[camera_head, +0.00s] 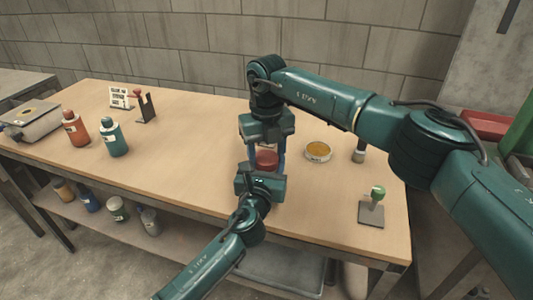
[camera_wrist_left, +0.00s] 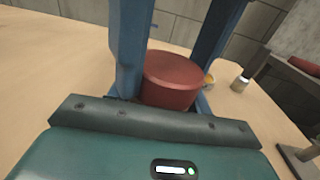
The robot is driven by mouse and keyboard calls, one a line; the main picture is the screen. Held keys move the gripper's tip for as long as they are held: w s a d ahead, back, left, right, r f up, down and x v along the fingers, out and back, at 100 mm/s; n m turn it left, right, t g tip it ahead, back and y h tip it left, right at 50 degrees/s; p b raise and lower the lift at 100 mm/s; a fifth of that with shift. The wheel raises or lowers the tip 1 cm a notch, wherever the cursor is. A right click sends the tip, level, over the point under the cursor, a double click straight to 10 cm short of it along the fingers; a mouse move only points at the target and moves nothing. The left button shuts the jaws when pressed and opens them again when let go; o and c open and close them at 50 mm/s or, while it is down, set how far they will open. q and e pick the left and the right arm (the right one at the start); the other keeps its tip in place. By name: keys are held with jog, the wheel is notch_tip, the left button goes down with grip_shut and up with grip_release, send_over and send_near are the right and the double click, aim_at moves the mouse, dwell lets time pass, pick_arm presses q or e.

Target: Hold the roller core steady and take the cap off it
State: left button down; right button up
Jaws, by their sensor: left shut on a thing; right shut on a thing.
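A red, round, flat-topped piece (camera_head: 267,157) stands between my two grippers near the table's front edge. It also shows in the left wrist view (camera_wrist_left: 172,82). I take it as the capped roller core; the seam between cap and core is not clear. My left gripper (camera_head: 261,170) is shut on the core low down, reaching in from the front. My right gripper (camera_head: 267,152) comes from above and behind, its blue fingers down either side of the red piece, shut on the cap. The fingers hide much of the sides.
A round dish with a yellow top (camera_head: 318,151) stands just right of the grippers. A green-knobbed stand (camera_head: 372,207) is at the front right. Orange (camera_head: 76,130) and teal (camera_head: 113,138) bottles stand at the left. The table's left middle is clear.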

aim_at(267, 157)
jog(key=shift+d, duration=0.1)
jog(key=o, duration=1.1)
jog(key=shift+c, duration=0.2)
jog(key=shift+r, duration=2.4)
jog(key=shift+c, duration=0.3)
jog(key=r+m, duration=0.3)
jog(key=shift+a, duration=0.2)
jog(key=shift+f, duration=3.9)
